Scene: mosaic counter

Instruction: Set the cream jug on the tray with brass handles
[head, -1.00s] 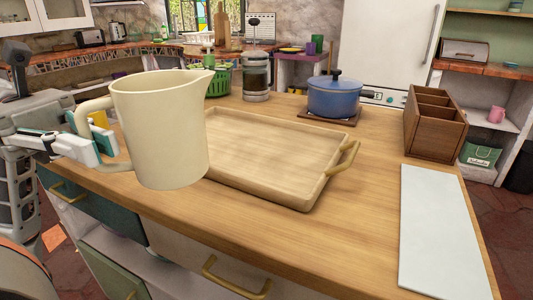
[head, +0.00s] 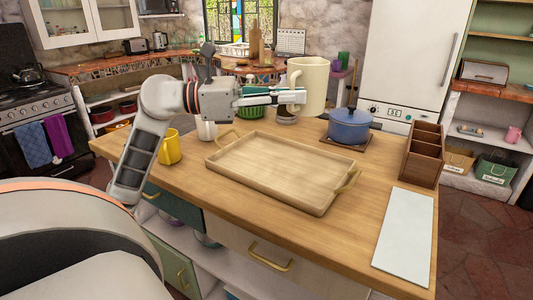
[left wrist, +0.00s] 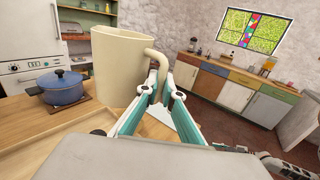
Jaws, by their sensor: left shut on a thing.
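The cream jug (head: 308,85) is upright in the air, high over the counter towards the tray's far side. My left gripper (head: 300,96) is shut on its handle. The left wrist view also shows the jug (left wrist: 120,65), with my left gripper's fingers (left wrist: 157,88) at the handle. The tray with brass handles (head: 262,190) lies flat and empty on the wooden counter. The jug is apart from the tray; its exact height is hard to tell.
A blue pot (head: 349,127) stands behind the tray to the right, with a wooden organiser (head: 422,160) farther right. A white board (head: 404,235) lies at the front right. A yellow mug (head: 170,147) and green basket (head: 251,111) stand at the left and back.

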